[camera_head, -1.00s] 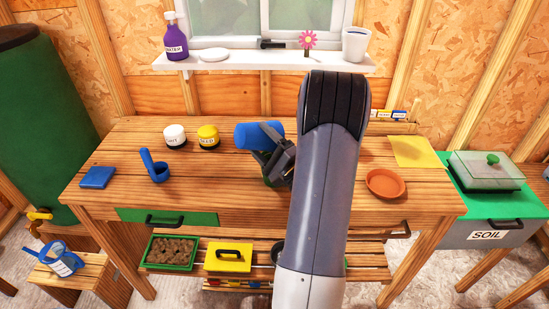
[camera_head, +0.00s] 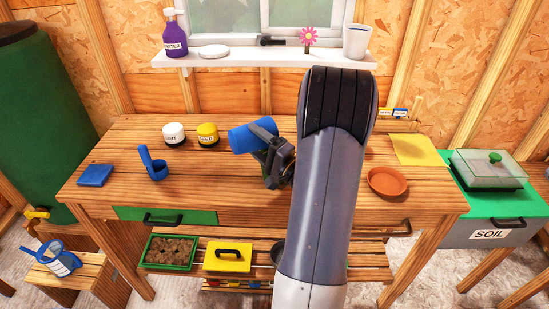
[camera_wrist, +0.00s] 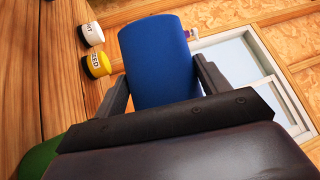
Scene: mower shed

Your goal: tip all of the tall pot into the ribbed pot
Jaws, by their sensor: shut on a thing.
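A plain blue cylinder (camera_head: 250,137), which I take as the tall pot, is in my gripper (camera_head: 268,152) above the middle of the bench. It lies well over on its side, its left end a little lower than its right. In the wrist view the blue pot (camera_wrist: 160,62) sits between the two fingers of my gripper (camera_wrist: 163,82), and its inside does not show. A dark green rounded thing (camera_wrist: 38,158) shows at the lower left of the wrist view; I cannot tell if it is the ribbed pot. No ribs can be made out, and my arm hides part of the bench.
White (camera_head: 174,134) and yellow (camera_head: 208,134) jars stand left of the blue pot. A blue scoop-like thing (camera_head: 157,168) and a blue square (camera_head: 95,175) lie farther left. A terracotta saucer (camera_head: 388,182) and a yellow sheet (camera_head: 414,150) lie on the right. The bench's front left is clear.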

